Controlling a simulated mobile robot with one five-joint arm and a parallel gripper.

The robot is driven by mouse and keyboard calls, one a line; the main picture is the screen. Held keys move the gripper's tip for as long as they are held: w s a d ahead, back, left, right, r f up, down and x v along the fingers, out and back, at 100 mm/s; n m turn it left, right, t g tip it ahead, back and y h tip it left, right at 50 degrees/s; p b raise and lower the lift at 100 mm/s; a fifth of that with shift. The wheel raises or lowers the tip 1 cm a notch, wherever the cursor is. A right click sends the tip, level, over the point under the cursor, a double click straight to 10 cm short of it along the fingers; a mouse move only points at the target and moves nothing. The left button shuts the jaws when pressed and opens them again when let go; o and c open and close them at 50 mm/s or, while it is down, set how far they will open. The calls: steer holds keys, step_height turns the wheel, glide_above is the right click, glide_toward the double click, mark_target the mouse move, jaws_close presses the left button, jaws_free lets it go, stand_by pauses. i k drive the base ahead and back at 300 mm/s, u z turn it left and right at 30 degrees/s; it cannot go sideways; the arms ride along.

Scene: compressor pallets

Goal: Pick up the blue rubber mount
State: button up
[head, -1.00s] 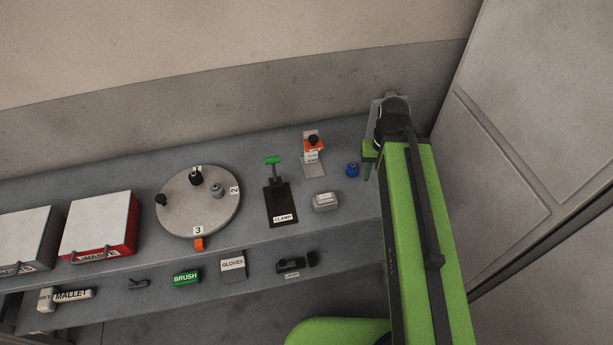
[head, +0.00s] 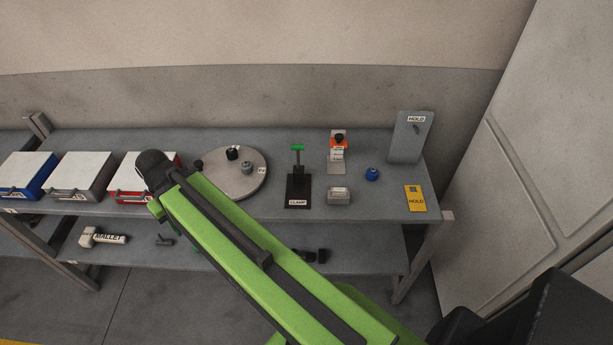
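The blue rubber mount (head: 372,174) is a small blue round piece with a darker top. It stands on the grey bench top, right of the clamp and left of the yellow HOLD tag. My green arm reaches from the bottom of the head view up to the left, and its dark end covers part of the red-fronted box. My gripper's fingers are hidden behind the arm's end, so I cannot see whether they are open or shut. The arm's end is well left of the blue mount, with the turntable and clamp between them.
A turntable (head: 237,182) with small parts, a green-handled clamp (head: 298,188), a grey block (head: 339,196) and an orange-and-white device (head: 338,153) stand left of the mount. A grey HOLD board (head: 410,138) and a yellow HOLD tag (head: 416,198) are right. Drawer boxes (head: 82,174) line the left.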

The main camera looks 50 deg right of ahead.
mark_target(372, 174)
steer(key=u, duration=0.6)
steer(key=k, duration=0.55)
steer(key=z, duration=0.55)
steer(key=i, duration=0.8)
